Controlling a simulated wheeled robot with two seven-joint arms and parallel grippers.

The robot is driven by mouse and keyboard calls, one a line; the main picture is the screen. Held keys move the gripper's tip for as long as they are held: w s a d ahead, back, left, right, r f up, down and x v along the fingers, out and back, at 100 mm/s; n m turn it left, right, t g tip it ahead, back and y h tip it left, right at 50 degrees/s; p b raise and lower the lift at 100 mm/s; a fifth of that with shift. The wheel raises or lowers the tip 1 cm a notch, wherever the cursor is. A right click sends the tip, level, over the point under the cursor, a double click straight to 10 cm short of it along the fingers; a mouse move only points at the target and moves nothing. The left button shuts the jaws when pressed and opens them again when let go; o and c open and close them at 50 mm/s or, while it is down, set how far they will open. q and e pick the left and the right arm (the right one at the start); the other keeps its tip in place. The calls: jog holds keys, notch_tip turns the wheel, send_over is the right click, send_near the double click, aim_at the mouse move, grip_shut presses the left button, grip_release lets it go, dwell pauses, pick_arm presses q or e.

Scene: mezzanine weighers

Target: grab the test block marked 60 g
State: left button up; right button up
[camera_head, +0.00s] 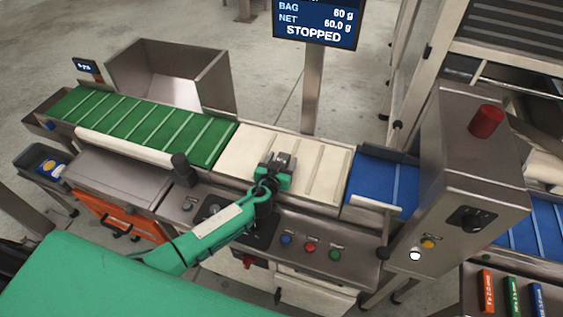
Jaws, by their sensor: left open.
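My left gripper (275,170) reaches in from the lower left over the cream weigh belt (318,165). It is open. A small grey block-like shape (285,160) shows at its fingertips, low over the belt. I cannot tell whether it is the test block or part of the fingers, and I read no 60 g mark on it. The gripper hides the belt just below it. The display (314,20) reads BAG 60 g, NET 60.0 g, STOPPED. My right gripper is not in view.
A green cleated belt (145,125) lies left, a blue belt (385,180) right. A steel housing with a red beacon (486,121) stands at right. The panel with coloured buttons (310,247) is in front. Red, green and blue sticks (512,296) sit lower right.

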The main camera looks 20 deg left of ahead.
pick_arm(q)
jog(key=c, duration=1.1)
jog(key=shift+c, duration=0.2)
